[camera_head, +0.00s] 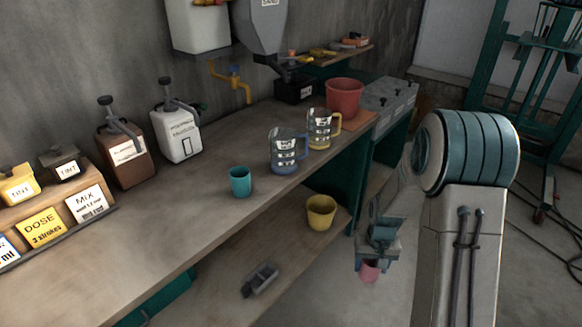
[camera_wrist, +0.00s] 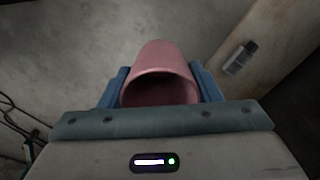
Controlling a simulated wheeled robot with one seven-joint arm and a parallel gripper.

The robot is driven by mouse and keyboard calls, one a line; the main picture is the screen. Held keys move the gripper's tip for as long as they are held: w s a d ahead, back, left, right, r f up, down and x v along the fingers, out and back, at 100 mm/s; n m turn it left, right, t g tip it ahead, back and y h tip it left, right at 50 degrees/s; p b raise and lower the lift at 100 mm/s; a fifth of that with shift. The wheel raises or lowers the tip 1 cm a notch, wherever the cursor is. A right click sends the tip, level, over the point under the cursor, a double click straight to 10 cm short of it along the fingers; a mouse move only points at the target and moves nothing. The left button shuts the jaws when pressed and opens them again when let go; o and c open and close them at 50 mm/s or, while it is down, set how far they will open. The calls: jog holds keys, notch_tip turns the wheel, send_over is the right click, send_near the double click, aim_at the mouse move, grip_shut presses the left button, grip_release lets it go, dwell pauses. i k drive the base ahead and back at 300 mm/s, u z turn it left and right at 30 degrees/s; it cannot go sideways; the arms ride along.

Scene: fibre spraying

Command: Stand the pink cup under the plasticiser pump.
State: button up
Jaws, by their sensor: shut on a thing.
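The pink cup (camera_head: 370,271) is held in my gripper (camera_head: 376,250), off the table's right edge and lower than its top. In the wrist view the pink cup (camera_wrist: 160,65) sits between the two blue fingers of my gripper (camera_wrist: 160,88), its open mouth towards the camera. Two pump bottles stand at the back of the table: a brown one (camera_head: 127,158) and a white one (camera_head: 176,137), each with a dark pump head. Their labels are too small to read surely, so I cannot tell which holds plasticiser.
A teal cup (camera_head: 240,182), a blue-handled jug (camera_head: 284,152) and a yellow-handled jug (camera_head: 319,130) stand along the table's front. A red bucket (camera_head: 344,98) is behind. A yellow cup (camera_head: 320,211) stands on the lower shelf. The tabletop (camera_head: 150,215) before the bottles is clear.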

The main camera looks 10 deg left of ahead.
aim_at(155, 198)
jog(key=z, duration=1.1)
jog(key=i, duration=0.7)
jog(key=u, duration=2.75)
